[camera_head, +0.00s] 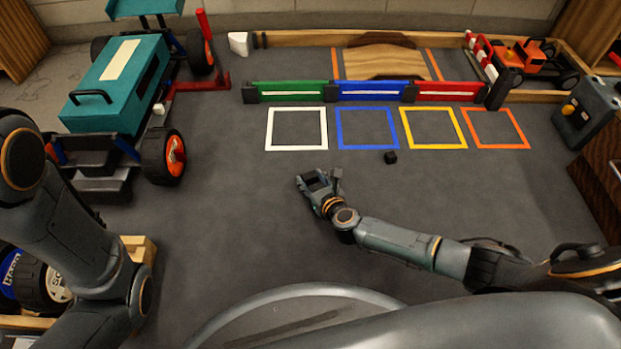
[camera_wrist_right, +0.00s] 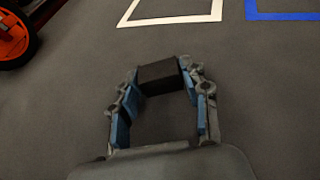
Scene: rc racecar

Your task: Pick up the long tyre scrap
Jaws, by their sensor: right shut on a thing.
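My right gripper (camera_head: 314,181) is low over the grey floor in front of the white square. In the right wrist view, my right gripper (camera_wrist_right: 160,92) is shut on a dark block, which I take to be the long tyre scrap (camera_wrist_right: 160,77). The scrap sits between the blue-padded fingers near their tips, and part of it is hidden by them. In the head view it is hard to make out between the fingers. My left arm comes in at the left, but its gripper is out of view.
A small black piece (camera_head: 390,157) lies on the floor below the blue square (camera_head: 367,147). White (camera_head: 297,149), yellow (camera_head: 434,147) and orange (camera_head: 495,146) outlines lie alongside. A teal car (camera_head: 120,85) stands at left, a grey box (camera_head: 588,112) at right. The middle floor is clear.

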